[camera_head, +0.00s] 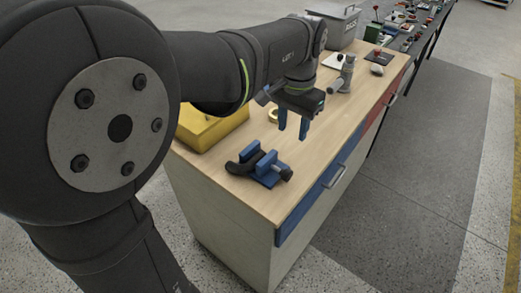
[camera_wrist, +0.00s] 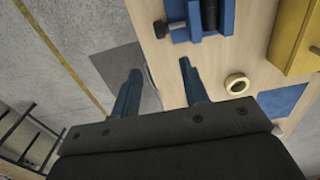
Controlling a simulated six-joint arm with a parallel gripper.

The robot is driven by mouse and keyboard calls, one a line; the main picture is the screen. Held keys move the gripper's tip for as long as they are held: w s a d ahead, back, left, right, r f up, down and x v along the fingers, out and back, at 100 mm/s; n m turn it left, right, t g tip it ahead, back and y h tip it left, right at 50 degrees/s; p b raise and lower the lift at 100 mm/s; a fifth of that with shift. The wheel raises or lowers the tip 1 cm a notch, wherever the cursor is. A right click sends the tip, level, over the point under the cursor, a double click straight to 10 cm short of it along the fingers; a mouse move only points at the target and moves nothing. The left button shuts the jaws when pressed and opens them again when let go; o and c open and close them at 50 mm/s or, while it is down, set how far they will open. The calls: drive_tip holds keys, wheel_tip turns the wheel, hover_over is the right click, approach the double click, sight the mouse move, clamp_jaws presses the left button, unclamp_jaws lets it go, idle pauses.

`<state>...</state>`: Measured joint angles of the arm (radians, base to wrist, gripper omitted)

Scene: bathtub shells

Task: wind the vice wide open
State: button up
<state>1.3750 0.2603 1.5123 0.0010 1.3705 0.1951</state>
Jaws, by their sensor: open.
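The blue vice (camera_head: 263,165) sits on the wooden bench top near its front end. Its dark screw end (camera_head: 286,174) points right, toward the drawer side. In the wrist view the vice (camera_wrist: 220,16) shows at the top edge, partly cut off, with its dark screw knob (camera_wrist: 160,29) at its left. How far apart its jaws stand is hard to tell. My gripper (camera_head: 292,125) hangs above the bench behind the vice, fingers down, open and empty. In the wrist view my gripper's two blue fingers (camera_wrist: 158,85) are spread apart, clear of the vice.
A yellow box (camera_head: 212,128) stands left of the vice. A brass-coloured ring (camera_wrist: 237,84) lies on the bench near my fingers. A grey upright fitting (camera_head: 346,74) and a grey lidded bin (camera_head: 335,25) stand farther back. The bench's right edge has drawers with handles (camera_head: 334,177).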

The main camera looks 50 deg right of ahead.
sight(288, 171)
wheel_tip(288, 171, down, 17)
drive_tip(key=shift+r, duration=0.15)
idle(0.4)
drive_tip(key=shift+s, duration=0.1)
drive_tip(key=c, duration=0.8)
